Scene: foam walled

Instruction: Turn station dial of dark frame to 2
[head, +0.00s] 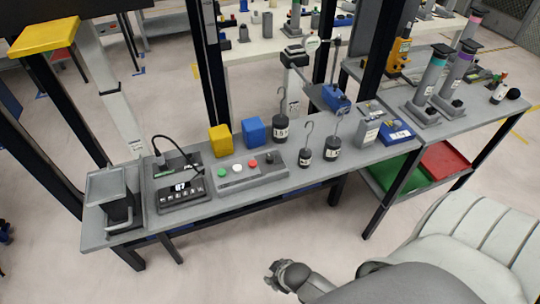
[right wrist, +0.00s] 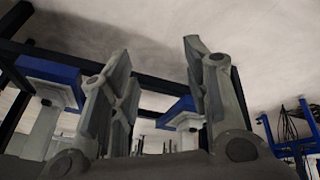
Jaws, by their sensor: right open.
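A grey control box (head: 235,178) lies on the near bench, with green, white and red buttons in a row. A small dark knob (head: 269,158) sits at its right end; it may be the station dial, but its marks are too small to read. Dark upright posts (head: 208,70) stand around the bench. My right gripper (head: 284,277) is in front of the bench, low in the head view, apart from the box. In the right wrist view its two fingers (right wrist: 158,85) are spread with nothing between them. My left gripper is not in view.
The grey bench (head: 290,186) also carries a black meter (head: 181,190), yellow and blue cubes, hooked weights (head: 305,157) and a blue-based stand (head: 336,98). Green and red trays (head: 445,163) sit under its right part. The floor (head: 200,275) in front is clear.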

